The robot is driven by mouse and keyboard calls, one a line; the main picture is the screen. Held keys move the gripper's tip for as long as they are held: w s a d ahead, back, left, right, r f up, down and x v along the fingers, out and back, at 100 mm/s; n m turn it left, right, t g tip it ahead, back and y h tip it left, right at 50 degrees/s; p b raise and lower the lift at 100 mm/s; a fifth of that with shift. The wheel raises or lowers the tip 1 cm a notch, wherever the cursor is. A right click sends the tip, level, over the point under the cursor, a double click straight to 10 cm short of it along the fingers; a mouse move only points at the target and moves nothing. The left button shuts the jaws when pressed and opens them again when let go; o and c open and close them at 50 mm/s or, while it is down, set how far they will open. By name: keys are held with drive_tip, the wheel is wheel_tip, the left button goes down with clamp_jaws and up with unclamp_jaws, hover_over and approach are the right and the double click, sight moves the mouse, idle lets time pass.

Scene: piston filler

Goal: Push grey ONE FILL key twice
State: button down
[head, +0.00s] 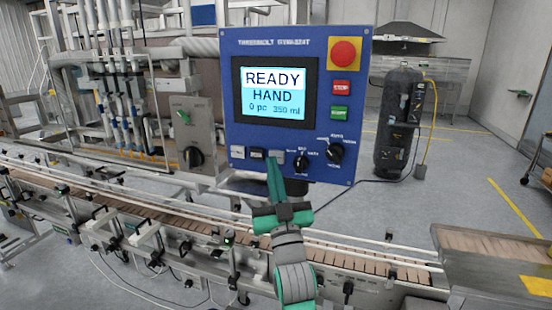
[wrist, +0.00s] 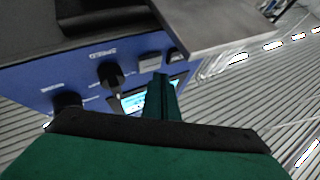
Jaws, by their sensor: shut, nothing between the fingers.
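The blue control panel (head: 230,100) faces me, with a screen (head: 275,92) reading READY, HAND, 0 pc, 350 ml. Along its bottom edge is a row of small keys: a light grey one (head: 237,152), a black one (head: 257,154) and a grey one (head: 277,155). Their labels are too small to read. My green gripper (head: 271,160) is shut and empty, its tips at the right-hand grey key, partly covering it. In the wrist view the fingertips (wrist: 160,77) are just beside that grey key (wrist: 150,64); I cannot tell whether they touch it.
Two black knobs (head: 301,163) (head: 335,152) sit right of the keys. A red emergency button (head: 345,53), a red STOP key (head: 341,88) and a green START key (head: 339,113) line the right side. A conveyor (head: 190,215) runs below the panel.

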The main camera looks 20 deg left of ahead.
drive_tip(key=s, duration=0.5)
idle(0.3)
idle(0.5)
drive_tip(key=s+d+f+m+h, duration=0.2)
drive_tip(key=s+d+f+h, duration=0.15)
drive_tip(key=f, duration=0.65)
drive_tip(key=s+d+f+m+g+h, duration=0.1)
drive_tip(key=s+d+f+m+h, duration=0.3)
drive_tip(key=f, duration=0.7)
drive_tip(key=s+d+f+m+h, duration=0.15)
drive_tip(key=s+f, duration=0.35)
drive_tip(key=f, duration=0.5)
drive_tip(key=s+d+f+g+h, duration=0.1)
drive_tip(key=s+d+f+g, duration=0.1)
drive_tip(key=s, duration=0.8)
drive_tip(key=s+d+f+n+g+h, duration=0.1)
drive_tip(key=s+d+f, duration=0.3)
drive_tip(key=s+f, duration=0.3)
drive_tip(key=s+d+f+g+h, duration=0.1)
drive_tip(key=s+f, duration=0.4)
drive_tip(key=s, duration=0.8)
drive_tip(key=d+g, duration=0.1)
drive_tip(key=d, duration=0.1)
drive_tip(key=shift+s+d+g, duration=0.3)
drive_tip(key=shift+s+d, duration=0.05)
drive_tip(key=shift+d, duration=0.05)
